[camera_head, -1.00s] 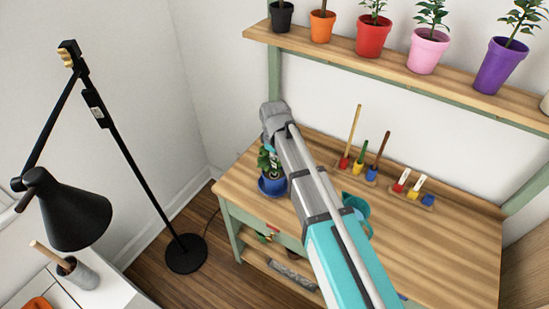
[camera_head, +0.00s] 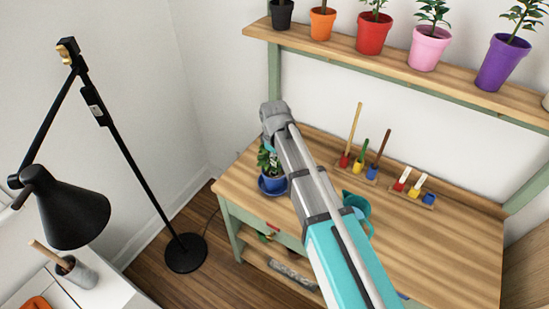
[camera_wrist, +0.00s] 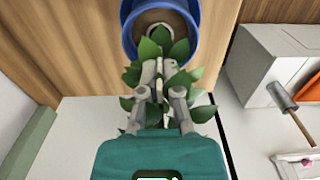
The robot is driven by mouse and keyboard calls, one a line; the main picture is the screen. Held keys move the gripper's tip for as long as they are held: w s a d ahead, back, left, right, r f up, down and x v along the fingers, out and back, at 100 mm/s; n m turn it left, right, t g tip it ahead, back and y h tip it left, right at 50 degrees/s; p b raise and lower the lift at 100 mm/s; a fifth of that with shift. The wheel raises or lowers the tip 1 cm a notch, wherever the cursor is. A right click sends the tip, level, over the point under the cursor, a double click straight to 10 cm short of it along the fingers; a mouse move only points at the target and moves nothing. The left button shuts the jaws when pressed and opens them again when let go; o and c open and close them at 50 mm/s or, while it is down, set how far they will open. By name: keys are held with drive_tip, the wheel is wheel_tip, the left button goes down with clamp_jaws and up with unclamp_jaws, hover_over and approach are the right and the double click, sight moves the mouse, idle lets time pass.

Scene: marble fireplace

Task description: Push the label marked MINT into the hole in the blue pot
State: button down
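The blue pot (camera_head: 273,186) stands on a blue saucer at the left end of the wooden bench, with a leafy green plant (camera_head: 265,160) in it. In the wrist view the pot's rim (camera_wrist: 127,36) and brown soil are at the top, with a pale ring (camera_wrist: 160,29) in the soil. My gripper (camera_wrist: 159,70) is among the leaves, just short of this ring. Its fingers are close together on a thin pale piece, apparently the label (camera_wrist: 159,66). No MINT lettering is readable. In the head view my fingers are hidden by the arm and leaves.
A teal watering can (camera_head: 357,208) stands on the bench (camera_head: 430,250), partly behind my arm. Small tools in wooden racks (camera_head: 360,170) stand along the back. Potted plants line the shelf (camera_head: 390,68) above. A black lamp (camera_head: 75,215) stands at left.

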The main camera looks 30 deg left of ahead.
drive_tip(key=c, duration=0.7)
unclamp_jaws()
drive_tip(key=shift+r+p, duration=0.35)
drive_tip(key=shift+p, duration=0.05)
drive_tip(key=shift+r+p, duration=2.05)
drive_tip(key=shift+r, duration=0.05)
